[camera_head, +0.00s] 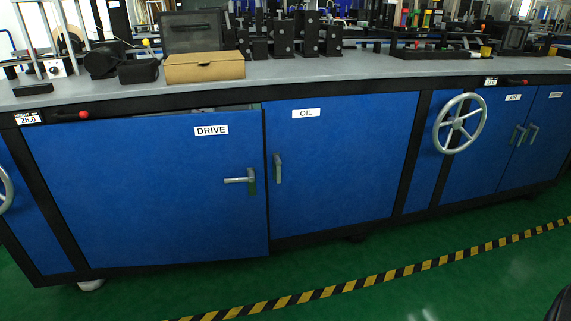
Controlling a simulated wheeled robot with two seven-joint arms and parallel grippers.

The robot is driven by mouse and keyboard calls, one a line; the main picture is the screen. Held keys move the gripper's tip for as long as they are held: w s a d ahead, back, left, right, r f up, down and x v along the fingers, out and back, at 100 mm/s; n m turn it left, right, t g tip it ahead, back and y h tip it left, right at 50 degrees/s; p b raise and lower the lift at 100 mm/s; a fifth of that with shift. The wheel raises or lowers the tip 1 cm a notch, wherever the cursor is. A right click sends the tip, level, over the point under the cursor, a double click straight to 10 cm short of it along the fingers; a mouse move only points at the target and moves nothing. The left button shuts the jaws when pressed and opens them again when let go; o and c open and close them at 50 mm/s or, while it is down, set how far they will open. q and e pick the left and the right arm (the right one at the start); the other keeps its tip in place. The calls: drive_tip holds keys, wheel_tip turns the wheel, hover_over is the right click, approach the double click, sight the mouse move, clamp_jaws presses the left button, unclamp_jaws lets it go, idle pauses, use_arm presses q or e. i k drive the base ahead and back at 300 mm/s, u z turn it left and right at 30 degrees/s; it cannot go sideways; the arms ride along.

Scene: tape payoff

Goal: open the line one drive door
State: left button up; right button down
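The blue door labelled DRIVE (130,190) is at the left of the long cabinet. It stands slightly ajar: a narrow gap shows along its top, and its right edge sits forward of the frame. Its lever handle (240,180) near the right edge lies horizontal, pointing left. The blue door labelled OIL (345,165) beside it looks shut, with its handle (278,167) upright. Neither of my grippers is in view, and nothing is seen touching the DRIVE door.
A grey worktop (330,68) above carries a cardboard box (204,68) and black machine parts. A handwheel (459,123) sticks out at the right, before the AIR door (490,140). Green floor with a yellow-black stripe (380,277) lies clear in front.

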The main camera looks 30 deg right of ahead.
sight(151, 190)
drive_tip(key=z, duration=0.65)
drive_tip(key=i, duration=1.75)
drive_tip(key=u, duration=0.1)
